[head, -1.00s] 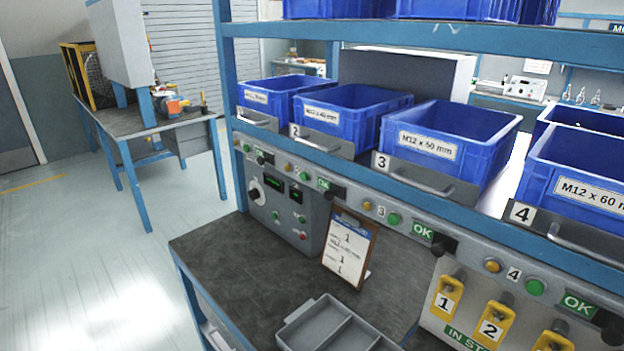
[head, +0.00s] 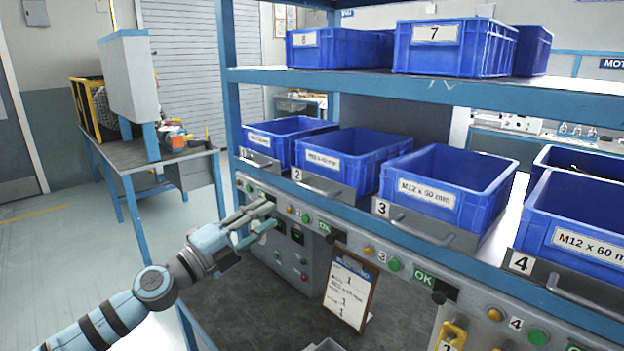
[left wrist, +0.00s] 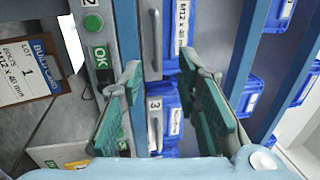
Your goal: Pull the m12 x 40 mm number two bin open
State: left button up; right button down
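The number two bin (head: 352,160) is a blue bin on the middle shelf, between bins 1 and 3. Its front has a white label, a grey number 2 plate and a bar handle (head: 323,188). It sits about in line with its neighbours. In the left wrist view its M12 x 40 mm label (left wrist: 182,24) and upright-looking handle (left wrist: 155,40) show beyond the fingers. My left gripper (head: 272,213) is open and empty, left of and below the bin 2 handle in the head view, apart from it. It also shows in the left wrist view (left wrist: 165,88). My right gripper is out of view.
Bin 1 (head: 283,139), bin 3 (head: 447,186) and bin 4 (head: 580,222) share the shelf. Below runs a grey panel with lamps, buttons and green OK signs. A clipboard card (head: 350,288) stands on the dark bench. Upper-shelf bins (head: 455,48) are overhead.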

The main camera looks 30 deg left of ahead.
aim_at(313, 190)
pick_arm(q)
jog(key=p+x, duration=0.2)
jog(key=x, duration=0.2)
jog(key=p+x, duration=0.3)
jog(key=x, duration=0.1)
jog(key=d+p+x, duration=0.1)
jog(key=p+x, duration=0.2)
jog(key=x, duration=0.2)
jog(key=shift+f, duration=0.35)
jog(key=shift+w+r, duration=0.15)
jog(key=shift+w, duration=0.25)
jog(key=shift+s, duration=0.1)
grip_shut()
